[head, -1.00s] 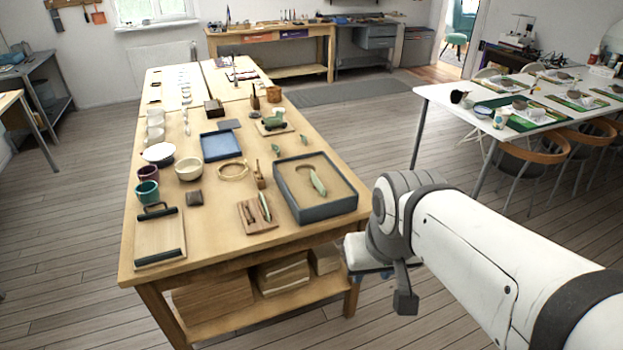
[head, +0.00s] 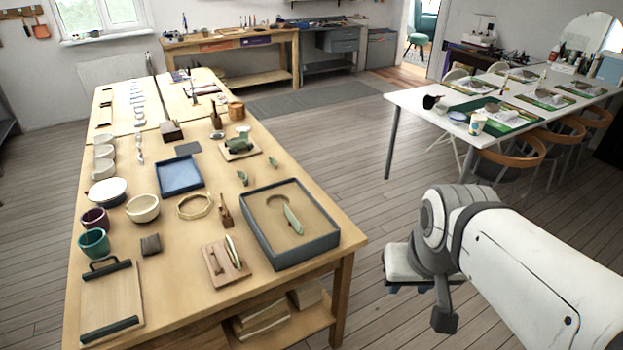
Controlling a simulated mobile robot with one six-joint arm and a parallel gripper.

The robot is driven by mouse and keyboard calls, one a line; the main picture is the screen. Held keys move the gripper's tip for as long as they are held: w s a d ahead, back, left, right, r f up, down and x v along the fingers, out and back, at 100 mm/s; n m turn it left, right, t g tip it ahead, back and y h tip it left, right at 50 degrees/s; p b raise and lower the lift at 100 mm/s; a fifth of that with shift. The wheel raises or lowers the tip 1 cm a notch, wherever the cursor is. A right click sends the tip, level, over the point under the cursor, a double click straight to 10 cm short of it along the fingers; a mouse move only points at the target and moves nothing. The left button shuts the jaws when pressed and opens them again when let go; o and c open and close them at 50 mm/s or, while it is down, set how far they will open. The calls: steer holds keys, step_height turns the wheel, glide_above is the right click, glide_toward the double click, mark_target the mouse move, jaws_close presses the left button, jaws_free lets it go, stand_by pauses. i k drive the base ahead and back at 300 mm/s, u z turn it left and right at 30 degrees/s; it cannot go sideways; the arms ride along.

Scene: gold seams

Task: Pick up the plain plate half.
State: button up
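A pale green, thin piece (head: 293,219), which looks like a plate half, stands on edge in the sand of the grey-rimmed tray (head: 331,239) at the table's near right corner. Another thin pale piece (head: 233,250) is on a small wooden board (head: 216,274) left of the tray. I cannot tell for sure which is the plain plate half. My gripper (head: 408,287) points down beyond the table's right side, apart from both pieces. My wrist hides most of its fingers, so its opening does not show.
The wooden table (head: 180,310) holds bowls, cups, a blue tray (head: 180,175) and a clamped board (head: 112,304). A white table (head: 408,99) with chairs stands at the right. Open floor lies between the tables.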

mark_target(290, 215)
steer(key=z, duration=0.05)
steer(key=i, duration=1.1)
steer(key=u, duration=0.5)
